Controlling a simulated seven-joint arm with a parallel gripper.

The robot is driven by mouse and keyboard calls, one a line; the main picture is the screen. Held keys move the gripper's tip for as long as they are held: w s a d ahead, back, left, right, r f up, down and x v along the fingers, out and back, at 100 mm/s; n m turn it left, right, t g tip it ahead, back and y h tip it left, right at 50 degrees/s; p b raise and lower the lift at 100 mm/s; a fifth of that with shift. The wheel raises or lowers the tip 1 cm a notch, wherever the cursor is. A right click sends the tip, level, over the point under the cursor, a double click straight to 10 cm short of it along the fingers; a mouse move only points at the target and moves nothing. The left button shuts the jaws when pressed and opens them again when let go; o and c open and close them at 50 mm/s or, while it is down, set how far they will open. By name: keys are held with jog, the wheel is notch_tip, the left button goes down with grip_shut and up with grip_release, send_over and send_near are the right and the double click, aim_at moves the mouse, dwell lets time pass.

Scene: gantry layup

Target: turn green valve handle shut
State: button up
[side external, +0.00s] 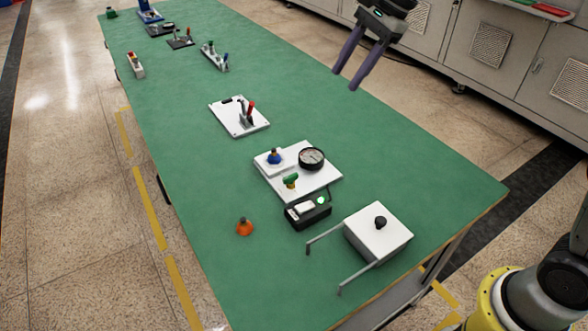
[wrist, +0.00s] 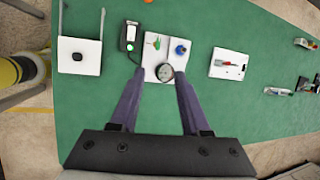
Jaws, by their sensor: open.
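The green valve handle (side external: 290,179) is on the front part of a white panel (side external: 318,183) on the green table. In the wrist view the green handle (wrist: 155,42) shows at the upper left of the same panel (wrist: 150,75). A blue knob (side external: 274,156) and a round black gauge (side external: 312,158) share the panel. My gripper (side external: 344,80) is open and empty, high above the table's far edge, well away from the handle. In the wrist view its two purple fingers (wrist: 158,90) point toward the panel, with the gauge between their tips.
A black box with a green light (side external: 308,211) sits close beside the panel. A white box with two rods (side external: 378,234) and an orange knob (side external: 244,228) are nearby. A white plate with a red lever (side external: 239,118) lies farther back. Bare table lies right of the panel.

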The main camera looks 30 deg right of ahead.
jog(key=w+a+f+m+g, duration=0.1)
jog(key=w+a+f+g, duration=0.1)
jog(key=w+f, duration=0.6)
send_near(292, 175)
jog(key=shift+g, duration=0.4)
jog(key=x, duration=0.8)
jog(key=shift+w+f, duration=0.15)
jog(key=shift+w, duration=0.2)
jog(key=shift+c, duration=0.3)
grip_shut()
